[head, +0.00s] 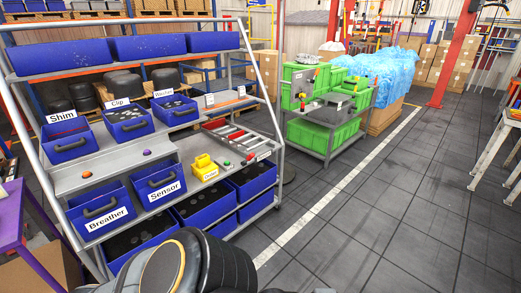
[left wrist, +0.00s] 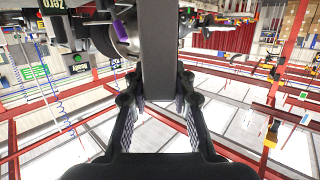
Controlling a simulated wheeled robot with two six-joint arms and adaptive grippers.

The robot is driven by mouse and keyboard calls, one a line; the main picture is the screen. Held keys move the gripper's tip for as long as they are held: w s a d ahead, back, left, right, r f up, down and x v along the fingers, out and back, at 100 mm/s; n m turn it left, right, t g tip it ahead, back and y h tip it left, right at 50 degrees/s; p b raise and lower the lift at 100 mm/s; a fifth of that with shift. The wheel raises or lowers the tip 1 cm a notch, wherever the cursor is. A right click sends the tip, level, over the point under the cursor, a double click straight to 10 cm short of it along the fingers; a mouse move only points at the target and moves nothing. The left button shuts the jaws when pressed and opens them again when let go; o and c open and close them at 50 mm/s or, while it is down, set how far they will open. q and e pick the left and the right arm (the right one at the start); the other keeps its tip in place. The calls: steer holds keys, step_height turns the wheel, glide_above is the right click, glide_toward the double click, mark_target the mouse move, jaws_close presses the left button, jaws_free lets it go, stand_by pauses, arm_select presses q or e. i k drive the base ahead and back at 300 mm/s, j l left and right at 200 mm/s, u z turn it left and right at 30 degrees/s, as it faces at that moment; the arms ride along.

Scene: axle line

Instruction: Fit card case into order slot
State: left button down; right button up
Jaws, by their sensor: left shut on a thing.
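The yellow order holder (head: 204,166), with a white label reading "Order", sits on the grey middle ledge of the rack in the head view. In the left wrist view my left gripper (left wrist: 160,98) is shut on a flat grey slab (left wrist: 159,50), probably the card case. The slab runs from between the fingertips up past the top edge of the picture, so its far end is hidden. One of my arms shows at the bottom of the head view, but neither gripper shows there. My right gripper is in neither view.
The rack holds blue bins labelled Shim (head: 68,139), Clip (head: 128,124), Breather (head: 101,207) and Sensor (head: 158,184). A red-and-grey railed fixture (head: 232,136) lies behind the yellow holder. A cart with green crates (head: 322,143) stands farther back. The floor at right is clear.

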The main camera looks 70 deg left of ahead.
mark_target(203, 164)
steer(key=i+j+u, duration=0.1)
steer(key=u, duration=0.35)
steer(key=i+u, duration=0.2)
steer(key=u, duration=0.3)
steer(key=i+u, duration=0.2)
steer(key=u, duration=0.25)
steer(key=i+u, duration=0.15)
steer(key=u, duration=0.3)
steer(key=i+l+u, duration=0.15)
steer(key=u, duration=0.3)
steer(key=i+l+u, duration=0.15)
steer(key=u, duration=0.35)
steer(key=i+l+u, duration=0.1)
steer(key=l, duration=0.3)
steer(key=i+l+u, duration=0.1)
steer(key=i+l, duration=0.15)
steer(key=l, duration=0.15)
steer(key=i+l+u, duration=0.1)
steer(key=l, duration=0.3)
steer(key=i+l, duration=0.15)
steer(key=l, duration=0.25)
steer(key=i+l+u, duration=0.15)
steer(key=l, duration=0.3)
